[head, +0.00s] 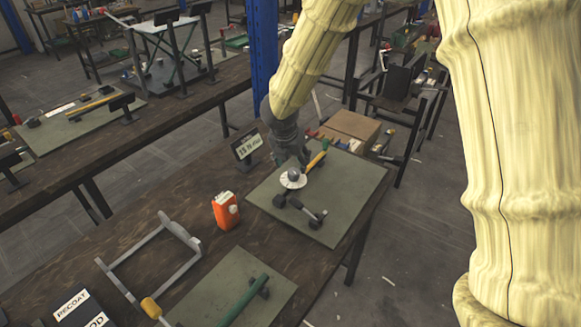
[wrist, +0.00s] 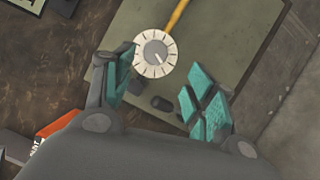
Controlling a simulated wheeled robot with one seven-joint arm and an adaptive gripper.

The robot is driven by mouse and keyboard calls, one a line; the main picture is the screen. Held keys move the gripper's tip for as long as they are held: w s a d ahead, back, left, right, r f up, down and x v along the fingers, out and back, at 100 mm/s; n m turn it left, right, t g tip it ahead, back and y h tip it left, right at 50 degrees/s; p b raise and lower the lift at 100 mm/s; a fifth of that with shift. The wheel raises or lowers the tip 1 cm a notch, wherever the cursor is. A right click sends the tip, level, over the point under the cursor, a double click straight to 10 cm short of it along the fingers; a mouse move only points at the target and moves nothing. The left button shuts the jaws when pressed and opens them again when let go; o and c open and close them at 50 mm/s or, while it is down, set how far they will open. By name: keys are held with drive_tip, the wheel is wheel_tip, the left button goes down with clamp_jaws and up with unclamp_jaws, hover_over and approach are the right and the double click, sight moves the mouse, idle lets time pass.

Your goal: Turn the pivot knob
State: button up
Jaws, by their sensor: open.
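The pivot knob is a round grey knob (head: 293,174) with a white marked dial around its base. It sits on a green-grey mat (head: 345,215) on the wooden bench. My gripper (head: 301,158) reaches down just behind the knob in the head view. In the wrist view its teal-padded fingers (wrist: 163,82) are spread wide and empty. The knob lies near the left fingertip; I cannot tell whether they touch.
An orange box (head: 226,211) stands left of the mat. A grey frame (head: 150,250) and a second mat (head: 275,295) with a green-handled tool lie nearer. A cardboard box (head: 350,126) is behind.

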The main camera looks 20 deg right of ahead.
sight(293, 170)
drive_tip(key=x, duration=0.2)
drive_tip(key=w+x, duration=0.1)
drive_tip(key=x, duration=0.5)
drive_tip(key=shift+w+a+r+p, duration=0.15)
drive_tip(key=shift+w+a+p, duration=0.05)
drive_tip(key=shift+a+p, duration=0.15)
drive_tip(key=shift+s+r, duration=0.3)
drive_tip(key=shift+s, duration=0.2)
drive_tip(key=shift+s+r, duration=0.3)
drive_tip(key=shift+s, duration=0.25)
drive_tip(key=shift+w+f, duration=0.25)
drive_tip(key=shift+w, duration=0.05)
drive_tip(key=shift+c, duration=0.3)
drive_tip(key=shift+w+f, duration=0.35)
drive_tip(key=shift+w, duration=0.05)
drive_tip(key=c, duration=0.3)
drive_tip(key=shift+w, duration=0.1)
drive_tip(key=c, duration=0.4)
drive_tip(key=shift+r, duration=0.1)
drive_tip(key=shift+c, duration=1.3)
